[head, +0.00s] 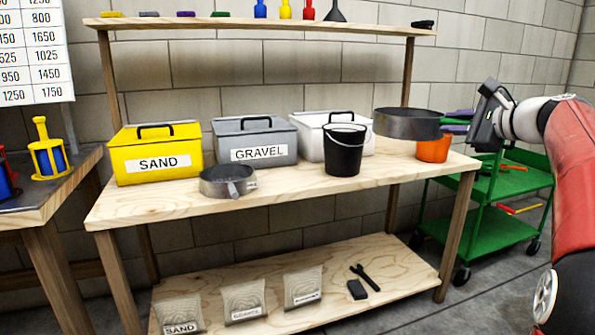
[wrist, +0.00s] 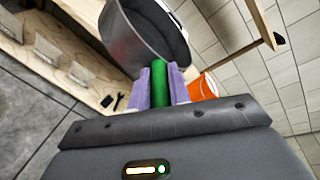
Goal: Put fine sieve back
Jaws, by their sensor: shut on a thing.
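A dark grey round sieve (head: 408,125) is held in the air above the right part of the workbench. It also shows in the wrist view (wrist: 140,45), with a green handle (wrist: 166,82). My gripper (head: 457,121) is shut on that green handle, between its purple fingers in the wrist view (wrist: 165,88). The sieve looks roughly level in the head view; its mesh cannot be made out. A second grey round sieve (head: 228,182) lies on the bench front, left of the middle. Its mesh grade cannot be told either.
On the bench (head: 290,190) stand a yellow SAND bin (head: 155,152), grey GRAVEL bin (head: 254,139), white bin (head: 312,135), black bucket (head: 344,150) and orange bucket (head: 434,149). A narrow shelf (head: 260,23) runs above. A green cart (head: 485,220) stands right. The bench's front left is clear.

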